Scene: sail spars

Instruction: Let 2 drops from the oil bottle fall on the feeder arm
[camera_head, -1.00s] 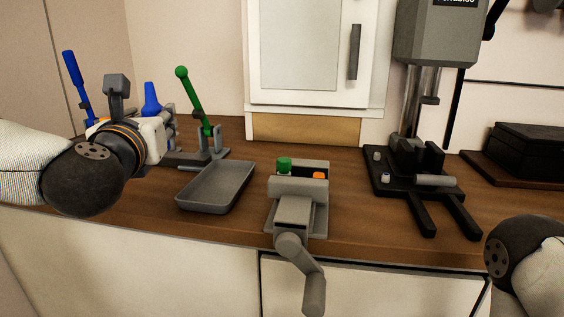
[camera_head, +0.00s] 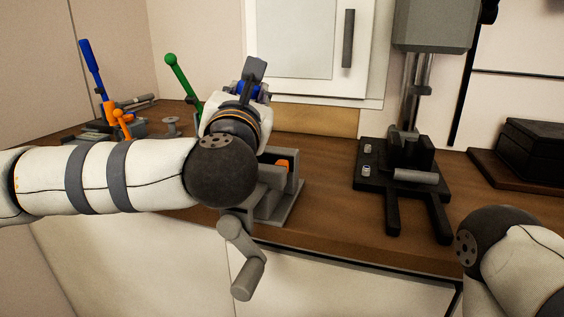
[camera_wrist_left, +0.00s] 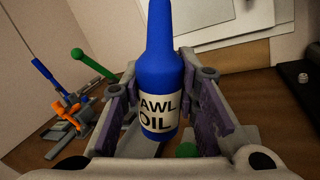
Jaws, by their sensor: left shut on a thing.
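My left gripper (camera_head: 250,92) is shut on the blue oil bottle (camera_wrist_left: 158,98), whose white label reads "AWL OIL" in the left wrist view. The bottle's narrow nozzle points up in that view. In the head view my left wrist hides most of the bottle; only bits of blue (camera_head: 264,96) show. The gripper is over or behind the grey cranked device (camera_head: 283,205), which my arm partly covers. A green knob (camera_wrist_left: 187,150) shows below the bottle in the left wrist view. I cannot tell which part is the feeder arm. My right gripper is out of view.
A green lever (camera_head: 183,83) and a blue-handled tool with orange parts (camera_head: 95,75) stand at the left. A black stand (camera_head: 405,185) is to the right, with a dark box (camera_head: 535,150) beyond. Wood between device and stand is clear.

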